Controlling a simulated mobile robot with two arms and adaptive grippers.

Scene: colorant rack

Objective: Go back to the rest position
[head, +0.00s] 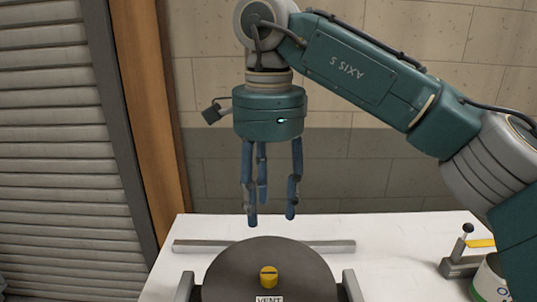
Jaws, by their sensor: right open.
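My right gripper (270,205) hangs from the arm that comes in from the right in the head view. Its blue fingers point straight down and are apart, with nothing between them. It is above the far part of the white table, over the back edge of a dark round lid (240,262). The lid carries a yellow knob (268,277) and a label reading VENT. The gripper does not touch the lid or the knob. My left gripper is not in the view.
The white table (400,235) has a metal bar (330,246) behind the lid and metal brackets beside it. A clamp-like device with a black-knobbed lever (461,258) and a white-and-green container (488,283) stand at the right. A slatted shutter (50,150) is at the left, a block wall behind.

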